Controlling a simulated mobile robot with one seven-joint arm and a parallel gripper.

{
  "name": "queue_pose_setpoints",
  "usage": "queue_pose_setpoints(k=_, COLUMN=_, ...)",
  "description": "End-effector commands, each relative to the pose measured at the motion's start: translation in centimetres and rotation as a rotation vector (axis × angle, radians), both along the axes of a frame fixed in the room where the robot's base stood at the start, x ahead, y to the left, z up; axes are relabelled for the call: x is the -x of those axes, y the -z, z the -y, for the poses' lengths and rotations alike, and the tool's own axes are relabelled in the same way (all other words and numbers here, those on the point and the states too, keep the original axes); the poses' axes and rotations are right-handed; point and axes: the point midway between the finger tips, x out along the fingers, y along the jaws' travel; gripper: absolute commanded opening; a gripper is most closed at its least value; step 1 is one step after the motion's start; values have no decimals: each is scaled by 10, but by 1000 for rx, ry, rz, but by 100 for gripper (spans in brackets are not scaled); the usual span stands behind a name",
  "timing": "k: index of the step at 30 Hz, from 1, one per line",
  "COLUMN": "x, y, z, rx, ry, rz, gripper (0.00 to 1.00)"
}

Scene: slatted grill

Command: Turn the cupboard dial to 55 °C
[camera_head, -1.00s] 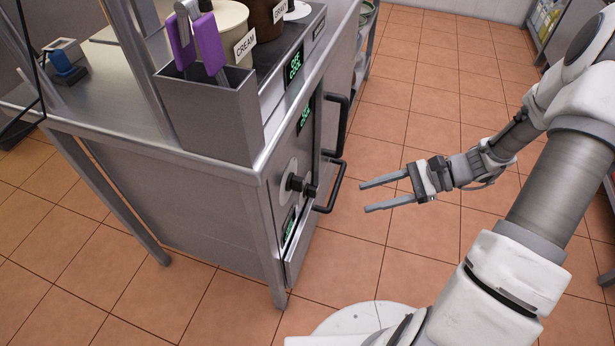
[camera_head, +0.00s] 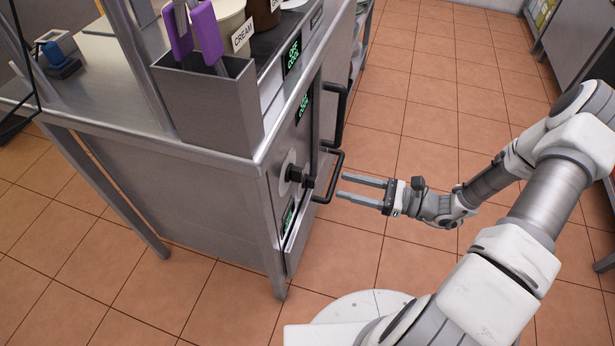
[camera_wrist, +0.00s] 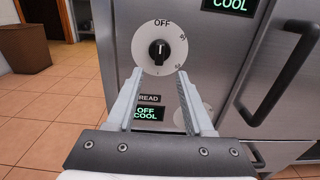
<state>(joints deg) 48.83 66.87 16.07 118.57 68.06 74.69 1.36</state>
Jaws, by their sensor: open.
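The cupboard dial is a black knob on a pale round plate on the steel cupboard front. It shows edge-on in the head view (camera_head: 297,174) and face-on in the wrist view (camera_wrist: 159,50). "OFF" is printed at the plate's top, and the knob's pointer stands roughly upright toward it. Other marks on the plate are too small to read. A display (camera_wrist: 146,113) below reads "OFF COOL". My gripper (camera_head: 342,187) is open and empty, in front of the dial and apart from it. In the wrist view its fingers (camera_wrist: 160,88) point at the dial from just below.
Black bar handles (camera_head: 333,177) stick out just right of the dial. A steel bin (camera_head: 207,105) with purple-handled tools and a cream tub (camera_head: 231,22) stand on the counter above. The tiled floor (camera_head: 420,150) right of the cupboard is clear.

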Motion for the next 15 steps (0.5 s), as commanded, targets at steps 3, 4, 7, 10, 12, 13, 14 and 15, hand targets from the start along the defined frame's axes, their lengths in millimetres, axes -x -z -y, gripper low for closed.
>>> queue_pose_setpoints(k=3, x=-8, y=2, z=-26, rx=-1, ry=-5, rz=-1, gripper=52)
queue_pose_setpoints(k=4, x=-11, y=2, z=-32, rx=-1, ry=-5, rz=-1, gripper=52)
queue_pose_setpoints(k=7, x=-18, y=2, z=-52, rx=0, ry=-4, rz=1, gripper=52)
queue_pose_setpoints(k=10, x=-24, y=2, z=-70, rx=0, ry=-4, rz=0, gripper=52)
queue_pose_setpoints(k=12, x=-28, y=2, z=-80, rx=1, ry=-4, rz=1, gripper=52)
queue_pose_setpoints(k=13, x=-30, y=2, z=-83, rx=1, ry=-4, rz=1, gripper=52)
queue_pose_setpoints(k=14, x=-31, y=2, z=-86, rx=1, ry=-2, rz=1, gripper=52)
queue_pose_setpoints(k=15, x=-33, y=1, z=-90, rx=1, ry=-2, rz=1, gripper=52)
